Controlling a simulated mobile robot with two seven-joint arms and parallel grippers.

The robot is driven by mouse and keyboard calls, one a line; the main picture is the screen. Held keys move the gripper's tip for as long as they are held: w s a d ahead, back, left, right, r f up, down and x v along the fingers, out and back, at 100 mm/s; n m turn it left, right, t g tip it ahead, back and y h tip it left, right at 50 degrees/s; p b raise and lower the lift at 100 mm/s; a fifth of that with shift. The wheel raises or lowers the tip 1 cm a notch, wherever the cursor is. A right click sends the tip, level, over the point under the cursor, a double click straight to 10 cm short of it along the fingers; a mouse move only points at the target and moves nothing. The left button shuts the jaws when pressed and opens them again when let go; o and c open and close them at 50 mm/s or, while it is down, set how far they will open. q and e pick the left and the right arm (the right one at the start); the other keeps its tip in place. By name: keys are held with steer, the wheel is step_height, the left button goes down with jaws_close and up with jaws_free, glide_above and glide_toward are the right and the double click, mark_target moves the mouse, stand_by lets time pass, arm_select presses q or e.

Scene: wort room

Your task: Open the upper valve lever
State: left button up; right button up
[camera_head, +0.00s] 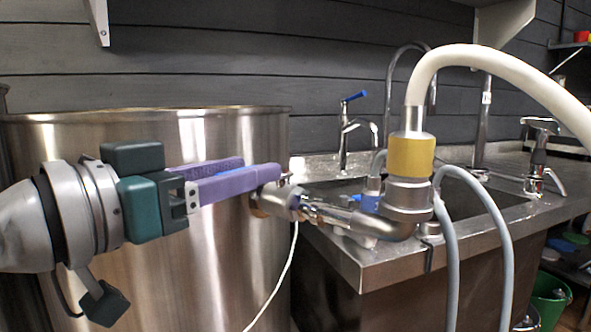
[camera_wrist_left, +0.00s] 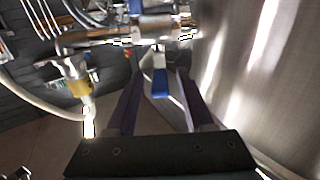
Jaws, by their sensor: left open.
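A metal valve assembly (camera_head: 285,200) projects from the side of the steel kettle (camera_head: 150,285). My left gripper (camera_head: 280,174), with purple fingers, reaches in from the left and has its tips close to the valve. In the left wrist view, the open left gripper (camera_wrist_left: 159,78) has a blue lever handle (camera_wrist_left: 160,82) between its fingers. I cannot tell whether either finger touches it. Another blue part (camera_head: 368,203) sits further along the pipe. My right gripper is out of view.
A thick white hose (camera_head: 500,65) rises from a fitting with a yellow collar (camera_head: 411,155). Thinner grey hoses (camera_head: 452,260) hang beside it. A sink counter (camera_head: 375,268) with a blue-handled faucet (camera_head: 345,135) stands behind. A thin white cable (camera_head: 287,265) hangs below the valve.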

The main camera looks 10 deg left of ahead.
arm_select(q)
jaws_close()
stand_by(0.3)
stand_by(1.1)
